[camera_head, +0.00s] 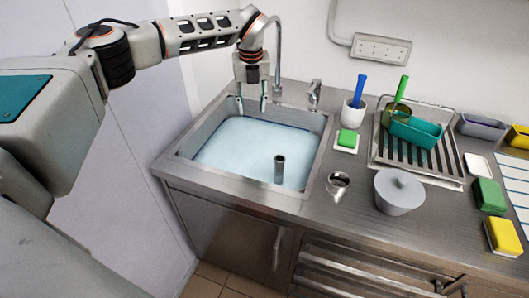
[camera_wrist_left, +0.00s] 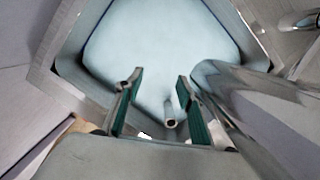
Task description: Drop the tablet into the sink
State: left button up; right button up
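The sink (camera_head: 312,170) is a steel basin in the counter, filled with pale blue liquid (camera_head: 245,150). An upright grey pipe (camera_head: 279,168) stands in it. My left gripper (camera_head: 252,103) is over the back part of the sink, pointing down beside the tap's tall pipe. In the left wrist view its fingers (camera_wrist_left: 157,92) are apart with nothing held between them. I cannot make out a tablet in either view. A small white patch (camera_wrist_left: 145,136) shows low between the fingers, and I cannot tell what it is.
The tap pipe (camera_head: 277,50) stands close to my left gripper. A wall is behind.

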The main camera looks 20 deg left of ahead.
pick_arm(q)
notch_tip(320, 180, up, 8)
jog(key=s, duration=0.1)
jog(key=shift+d+f, duration=0.2)
jog(key=shift+d, duration=0.1)
